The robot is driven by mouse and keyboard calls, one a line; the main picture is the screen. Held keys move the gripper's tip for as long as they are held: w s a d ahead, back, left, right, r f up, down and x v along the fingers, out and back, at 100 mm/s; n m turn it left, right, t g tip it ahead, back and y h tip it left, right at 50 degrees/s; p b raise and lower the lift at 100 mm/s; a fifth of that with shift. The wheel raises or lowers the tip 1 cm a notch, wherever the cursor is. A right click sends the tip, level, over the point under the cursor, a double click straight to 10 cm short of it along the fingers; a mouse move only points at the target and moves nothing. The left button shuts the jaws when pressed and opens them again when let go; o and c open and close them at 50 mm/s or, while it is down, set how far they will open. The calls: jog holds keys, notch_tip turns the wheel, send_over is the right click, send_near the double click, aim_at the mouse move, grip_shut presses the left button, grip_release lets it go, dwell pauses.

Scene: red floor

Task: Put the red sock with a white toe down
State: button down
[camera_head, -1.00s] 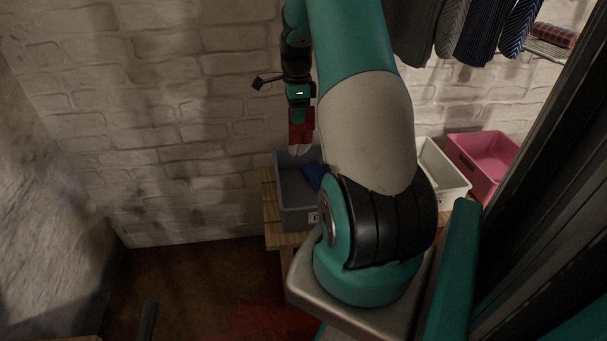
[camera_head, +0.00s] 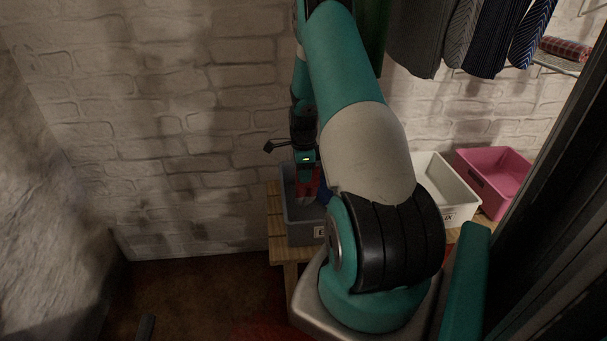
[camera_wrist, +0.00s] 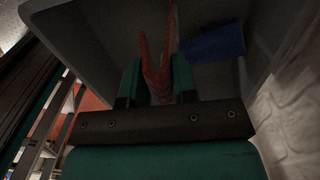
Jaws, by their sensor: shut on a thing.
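The red sock with a white toe (camera_head: 308,187) hangs from my gripper (camera_head: 306,170), its pale toe downward, at the grey bin (camera_head: 301,230). In the wrist view my gripper (camera_wrist: 157,85) is shut on the red sock (camera_wrist: 152,68), with the sock between its two green fingers. The grey bin's inside (camera_wrist: 90,35) fills the area beyond the fingers. The sock's lower part appears inside the bin's opening. I cannot tell whether the toe touches the bottom.
A blue item (camera_wrist: 215,43) lies in the grey bin beside the sock. A white bin (camera_head: 446,192) and a pink bin (camera_head: 492,178) stand to the right on the wooden bench (camera_head: 276,225). Dark clothes (camera_head: 470,40) hang above. A brick wall is behind.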

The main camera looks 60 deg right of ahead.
jog(key=c, duration=0.9)
grip_release()
jog(key=shift+f, duration=0.1)
